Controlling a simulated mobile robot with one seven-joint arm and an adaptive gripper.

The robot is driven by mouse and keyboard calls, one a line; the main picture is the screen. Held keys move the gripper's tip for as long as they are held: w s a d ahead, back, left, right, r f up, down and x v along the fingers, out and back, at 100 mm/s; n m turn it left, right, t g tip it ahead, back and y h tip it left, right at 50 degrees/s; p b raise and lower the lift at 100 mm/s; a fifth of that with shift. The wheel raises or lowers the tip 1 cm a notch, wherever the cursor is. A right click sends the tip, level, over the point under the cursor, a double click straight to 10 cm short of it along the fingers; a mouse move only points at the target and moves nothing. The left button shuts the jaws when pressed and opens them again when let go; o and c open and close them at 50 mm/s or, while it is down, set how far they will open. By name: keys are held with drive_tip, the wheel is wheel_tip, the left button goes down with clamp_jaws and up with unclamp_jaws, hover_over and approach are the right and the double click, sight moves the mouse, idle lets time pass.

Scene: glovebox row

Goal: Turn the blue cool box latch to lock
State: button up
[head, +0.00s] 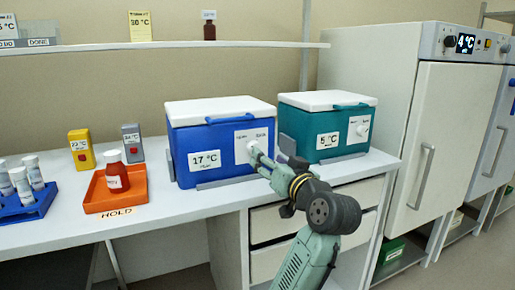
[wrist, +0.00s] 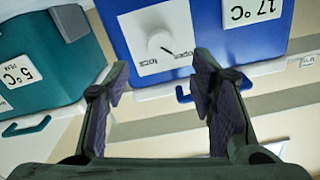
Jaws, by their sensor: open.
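The blue cool box (head: 217,143) stands on the bench with its white lid shut; it also shows upside down in the wrist view (wrist: 115,15). Its latch is a round white knob (wrist: 160,44) on a white plate (wrist: 188,28) on the front face. The knob's dark pointer mark points toward the "open" word, away from "lock". My gripper (wrist: 163,78) is open and empty, facing the plate. Its fingertips are on either side of the knob's line in the wrist view; I cannot tell their exact gap from it. In the head view my gripper (head: 262,158) is at the box front.
A teal cool box (head: 305,145) with a similar knob stands close on the right. An orange tray (head: 135,199) with a red bottle (head: 116,178), a yellow timer-like box (head: 82,150), a grey one (head: 132,142) and a blue vial rack (head: 38,204) are left. A shelf (head: 150,46) runs above.

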drive_tip(key=p+x, duration=0.1)
drive_tip(key=x, duration=0.7)
drive_tip(key=shift+s, duration=0.1)
drive_tip(key=shift+c, duration=0.2)
drive_tip(key=c, duration=1.1)
drive_tip(key=shift+m+p, duration=0.35)
drive_tip(key=shift+m, duration=0.05)
drive_tip(key=shift+c, duration=0.2)
drive_tip(key=shift+d+f+m+p, duration=0.1)
drive_tip(key=shift+m+p, duration=2.45)
drive_tip(key=shift+m, duration=1.7)
drive_tip(key=shift+d+f+m+p, duration=0.1)
drive_tip(key=shift+m+p, duration=2.4)
drive_tip(key=shift+m, duration=1.75)
